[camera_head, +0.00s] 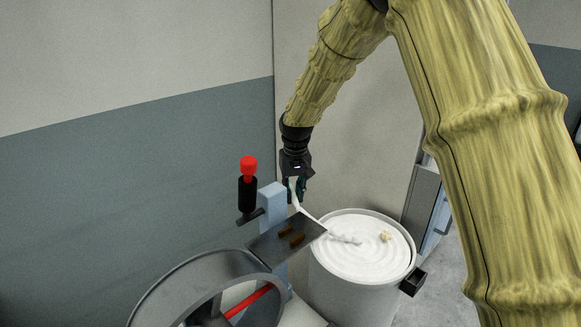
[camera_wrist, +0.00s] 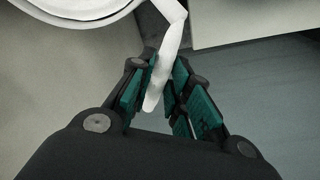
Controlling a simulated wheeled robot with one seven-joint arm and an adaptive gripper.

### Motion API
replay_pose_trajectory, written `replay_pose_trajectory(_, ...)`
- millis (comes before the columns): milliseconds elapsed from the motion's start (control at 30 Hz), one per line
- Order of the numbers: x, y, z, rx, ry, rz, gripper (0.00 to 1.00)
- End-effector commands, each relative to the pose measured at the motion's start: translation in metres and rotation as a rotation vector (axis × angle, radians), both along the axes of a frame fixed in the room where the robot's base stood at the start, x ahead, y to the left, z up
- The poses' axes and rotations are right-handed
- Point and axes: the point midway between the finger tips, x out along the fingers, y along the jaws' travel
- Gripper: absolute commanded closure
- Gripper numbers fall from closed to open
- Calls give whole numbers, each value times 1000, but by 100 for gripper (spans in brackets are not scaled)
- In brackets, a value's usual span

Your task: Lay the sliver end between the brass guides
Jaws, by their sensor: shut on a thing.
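The sliver end (camera_wrist: 163,62) is a soft white strand, pinched between the teal fingers of my gripper (camera_wrist: 160,72) in the wrist view, with its tip hanging past them. In the head view my gripper (camera_head: 297,189) is above and behind the dark plate (camera_head: 262,243). The strand runs down from it, past the plate's right corner, to the coiled sliver (camera_head: 345,262) in the can (camera_head: 340,300). Two short brass guides, one (camera_head: 285,230) behind the other (camera_head: 297,240), stand on the plate with a narrow gap between them. The held end is apart from them.
A red-knobbed black lever (camera_head: 248,168) stands left of the pale blue post (camera_head: 272,205). A large grey wheel rim (camera_head: 165,289) is in front of the plate. A small beige lump (camera_head: 386,236) lies on the coils. A small black box (camera_head: 412,282) is at the can's right.

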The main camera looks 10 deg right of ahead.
Motion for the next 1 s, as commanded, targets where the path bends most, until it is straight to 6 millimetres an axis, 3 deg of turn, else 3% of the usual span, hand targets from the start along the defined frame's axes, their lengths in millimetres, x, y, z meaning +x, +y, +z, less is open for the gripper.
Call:
replay_pose_trajectory(167, -7, -5, -1, -2, 0, -7, 97)
replay_pose_trajectory(267, -23, -15, -5, -6, 2, -25, 97)
replay_pose_trajectory(367, -48, -30, -10, -12, 1, -52, 97)
replay_pose_trajectory(700, -159, -77, -28, -19, 1, -155, 97)
replay_pose_trajectory(1000, -245, -97, -34, -7, 1, -226, 97)
